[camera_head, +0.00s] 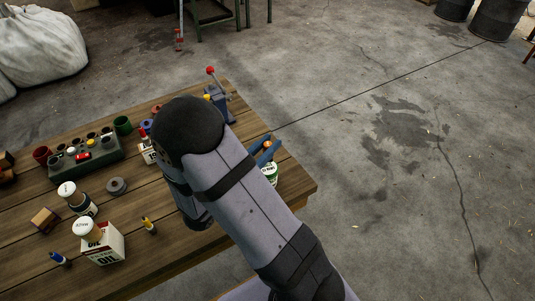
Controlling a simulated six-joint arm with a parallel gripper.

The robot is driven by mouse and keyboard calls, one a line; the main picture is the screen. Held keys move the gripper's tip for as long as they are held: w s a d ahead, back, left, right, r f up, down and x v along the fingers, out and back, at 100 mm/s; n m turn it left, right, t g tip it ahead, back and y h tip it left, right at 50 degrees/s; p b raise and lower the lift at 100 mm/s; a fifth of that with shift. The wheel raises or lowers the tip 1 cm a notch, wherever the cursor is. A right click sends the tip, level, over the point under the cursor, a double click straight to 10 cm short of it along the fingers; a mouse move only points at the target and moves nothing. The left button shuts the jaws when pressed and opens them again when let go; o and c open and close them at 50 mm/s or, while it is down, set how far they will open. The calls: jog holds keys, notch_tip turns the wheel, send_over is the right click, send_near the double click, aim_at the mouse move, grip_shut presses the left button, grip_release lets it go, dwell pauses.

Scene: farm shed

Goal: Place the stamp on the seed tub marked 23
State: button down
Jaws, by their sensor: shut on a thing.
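My gripper (265,150) shows as blue fingers past my forearm, near the right end of the table. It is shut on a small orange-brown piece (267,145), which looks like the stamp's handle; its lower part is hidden. Just below is a white and green tub (270,172), partly behind my arm. I cannot tell whether the held piece touches it, and I cannot read its mark.
The wooden table (185,258) also holds a green tray of small items (85,158), a white oil box (104,247), a grey ring (116,186), small bottles and a blue device with a red-knobbed lever (217,98). My arm hides the table's middle. Bare floor lies right.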

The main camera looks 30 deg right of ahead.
jog(key=shift+f, duration=0.1)
jog(key=shift+f, duration=1.75)
jog(key=shift+f, duration=0.1)
jog(key=c, duration=1.6)
grip_release()
jog(key=shift+a, duration=0.1)
jog(key=b+v, duration=0.3)
jog(key=v, duration=0.9)
